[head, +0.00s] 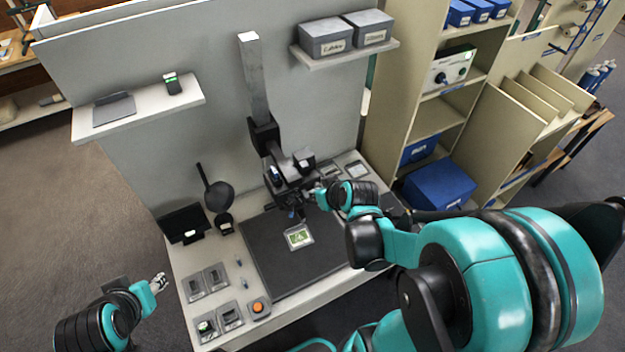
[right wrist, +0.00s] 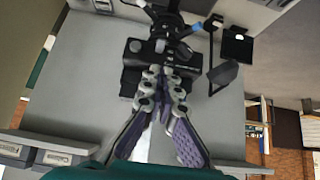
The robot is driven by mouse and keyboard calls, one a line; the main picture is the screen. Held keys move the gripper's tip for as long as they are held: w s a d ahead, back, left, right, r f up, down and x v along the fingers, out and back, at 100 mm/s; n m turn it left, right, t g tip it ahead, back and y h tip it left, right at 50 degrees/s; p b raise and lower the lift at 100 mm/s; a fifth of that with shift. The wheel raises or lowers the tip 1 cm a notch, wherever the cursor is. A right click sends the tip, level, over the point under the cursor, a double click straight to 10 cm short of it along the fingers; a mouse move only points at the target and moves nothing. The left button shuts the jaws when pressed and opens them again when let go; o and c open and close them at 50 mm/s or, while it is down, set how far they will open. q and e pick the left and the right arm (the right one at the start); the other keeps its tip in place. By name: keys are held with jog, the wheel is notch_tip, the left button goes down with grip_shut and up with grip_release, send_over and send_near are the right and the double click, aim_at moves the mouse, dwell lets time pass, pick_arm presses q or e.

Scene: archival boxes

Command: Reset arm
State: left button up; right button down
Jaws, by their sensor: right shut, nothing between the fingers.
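My right arm reaches in from the right in the head view. Its gripper (head: 318,196) is beside the black instrument head (head: 285,175) on the tall grey column, above the dark mat. In the right wrist view my right gripper (right wrist: 165,80) is shut and empty, in front of the same black instrument (right wrist: 160,55). I cannot tell whether its tips touch the instrument. My left gripper (head: 159,282) is at the lower left in the head view, apart from the workbench's left edge. Its finger opening is too small to read.
The dark mat (head: 265,245) holds a small framed green picture (head: 299,237). Small grey trays (head: 216,277) and an orange button (head: 258,307) are on the bench's front left. A shelf with two grey boxes (head: 325,38) hangs behind. Shelving with blue boxes (head: 438,187) stands right.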

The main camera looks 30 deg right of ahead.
jog(key=shift+s+r, duration=0.1)
jog(key=shift+s, duration=0.05)
jog(key=s+a+f+g+b, duration=0.1)
jog(key=s+a+f+b, duration=0.8)
jog(key=b, duration=0.9)
jog(key=shift+s+f, duration=0.45)
jog(key=shift+s, duration=0.05)
